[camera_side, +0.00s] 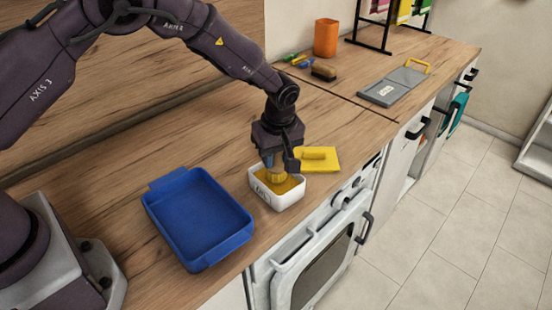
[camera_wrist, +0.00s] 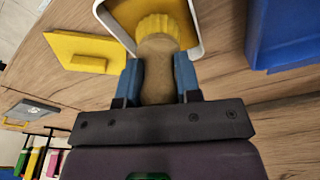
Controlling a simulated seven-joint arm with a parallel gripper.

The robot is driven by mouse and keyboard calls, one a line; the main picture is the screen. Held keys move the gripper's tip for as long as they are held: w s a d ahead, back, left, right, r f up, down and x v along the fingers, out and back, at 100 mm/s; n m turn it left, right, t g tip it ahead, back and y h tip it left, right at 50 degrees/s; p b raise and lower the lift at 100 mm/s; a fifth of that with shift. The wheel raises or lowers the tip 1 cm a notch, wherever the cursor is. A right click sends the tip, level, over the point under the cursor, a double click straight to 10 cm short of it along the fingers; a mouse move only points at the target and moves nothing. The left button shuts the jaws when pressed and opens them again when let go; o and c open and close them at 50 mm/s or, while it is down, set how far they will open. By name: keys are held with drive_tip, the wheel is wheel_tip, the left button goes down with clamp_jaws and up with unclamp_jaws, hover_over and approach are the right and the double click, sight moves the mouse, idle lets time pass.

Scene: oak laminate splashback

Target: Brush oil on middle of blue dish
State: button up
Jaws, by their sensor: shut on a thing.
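The blue dish (camera_side: 197,218) is a shallow rectangular tray on the wooden counter, in front of my arm's base. In the wrist view the blue dish (camera_wrist: 284,34) shows at the top right. A small white bowl (camera_side: 287,198) with yellow oil stands just right of the dish. My gripper (camera_side: 275,165) is directly above the bowl, pointing down. In the wrist view my gripper (camera_wrist: 158,82) is shut on the wooden handle of a brush (camera_wrist: 158,50) with yellow bristles. The bristles (camera_side: 272,176) are at or in the bowl's opening; their exact depth is hidden.
A yellow board with a handle (camera_side: 325,159) lies just behind the bowl. A grey board (camera_side: 393,88), an orange cup (camera_side: 326,38), a dark brush (camera_side: 323,72) and a black rack (camera_side: 380,35) stand farther back. The counter's front edge with the oven (camera_side: 318,265) is close to the bowl.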

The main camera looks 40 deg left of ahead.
drive_tip(key=shift+r, duration=2.8)
